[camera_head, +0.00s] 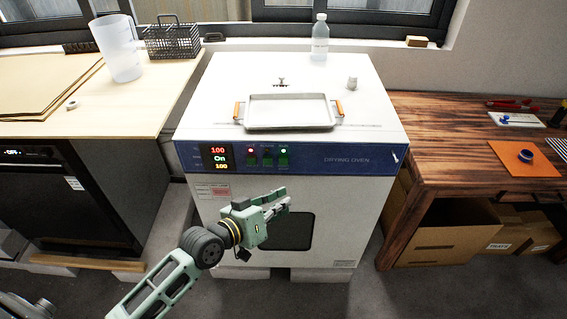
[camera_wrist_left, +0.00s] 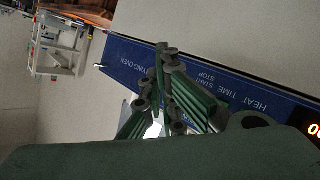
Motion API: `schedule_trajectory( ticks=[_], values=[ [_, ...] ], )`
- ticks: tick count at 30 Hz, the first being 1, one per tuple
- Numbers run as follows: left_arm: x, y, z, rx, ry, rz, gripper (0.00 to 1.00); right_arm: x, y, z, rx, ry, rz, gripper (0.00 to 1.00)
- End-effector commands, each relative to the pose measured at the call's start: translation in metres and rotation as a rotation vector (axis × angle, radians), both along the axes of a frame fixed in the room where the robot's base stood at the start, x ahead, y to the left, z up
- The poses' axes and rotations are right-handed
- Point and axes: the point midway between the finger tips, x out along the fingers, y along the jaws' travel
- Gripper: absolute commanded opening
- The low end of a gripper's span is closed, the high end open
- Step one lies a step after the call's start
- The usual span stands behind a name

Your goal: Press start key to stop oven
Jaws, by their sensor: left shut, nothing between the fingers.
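The white drying oven (camera_head: 350,185) stands in the middle of the head view with a blue panel (camera_head: 340,158) along its upper front. Its display (camera_head: 217,157) reads 100, On, 100. Green keys (camera_head: 267,160) with small lit lamps sit right of the display. My left gripper (camera_head: 282,200) is shut and empty, in front of the oven door below the panel. In the left wrist view the gripper (camera_wrist_left: 165,55) shows over the blue panel (camera_wrist_left: 215,90), where the printed words HEAT, TIME, START and STOP are readable. I cannot tell whether the fingers touch the panel. My right gripper does not show.
A metal tray (camera_head: 290,113) with orange handles and a clear bottle (camera_head: 320,38) stand on the oven top. A wooden counter (camera_head: 45,115) with a plastic beaker (camera_head: 117,48) is at left. A wooden workbench (camera_head: 440,125) with cardboard boxes (camera_head: 450,243) below is at right.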

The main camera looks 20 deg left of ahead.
Motion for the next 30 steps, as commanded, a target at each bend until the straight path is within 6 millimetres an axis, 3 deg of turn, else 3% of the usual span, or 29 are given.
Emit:
schedule_trajectory(
  ticks=[9, 15, 30],
  values=[
    [0.043, 0.013, -0.004, 0.002, -0.002, 0.001, 0.0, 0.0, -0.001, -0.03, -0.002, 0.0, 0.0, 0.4],
    [0.065, 0.019, -0.002, 0.001, 0.0, 0.001, 0.0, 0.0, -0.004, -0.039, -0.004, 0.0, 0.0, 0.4],
    [0.076, 0.022, 0.0, 0.001, 0.001, 0.0, 0.0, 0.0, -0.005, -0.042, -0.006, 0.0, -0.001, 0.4]
  ],
)
